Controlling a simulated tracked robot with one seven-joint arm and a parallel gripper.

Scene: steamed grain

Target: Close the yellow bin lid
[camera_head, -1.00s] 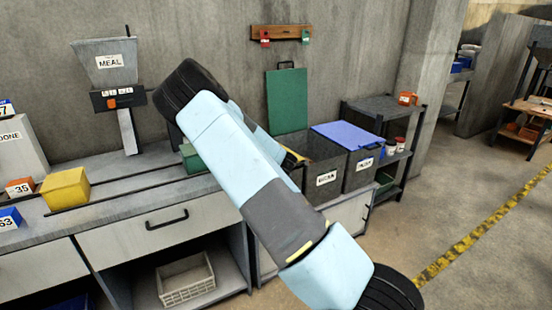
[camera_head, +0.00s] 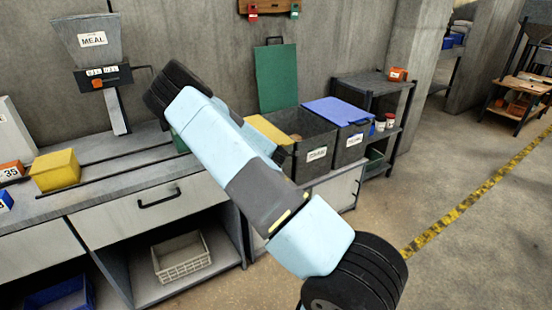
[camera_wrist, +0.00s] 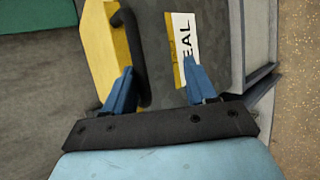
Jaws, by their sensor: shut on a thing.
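The yellow bin lid (camera_head: 268,130) shows behind my arm in the head view, low and about level with the bin tops. In the wrist view the yellow lid (camera_wrist: 103,45) has a black handle (camera_wrist: 133,50) at its edge, beside a dark grey bin front (camera_wrist: 218,60) whose label ends in "EAL". The gripper is hidden in the head view. I cannot tell whether the lid touches the rim all round.
An open bin (camera_head: 318,158) stands right of the yellow lid, with its green lid (camera_head: 277,78) upright against the wall. A bin with a shut blue lid (camera_head: 338,110) is beside it. A counter with a yellow block (camera_head: 55,170) lies left. The floor at right is clear.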

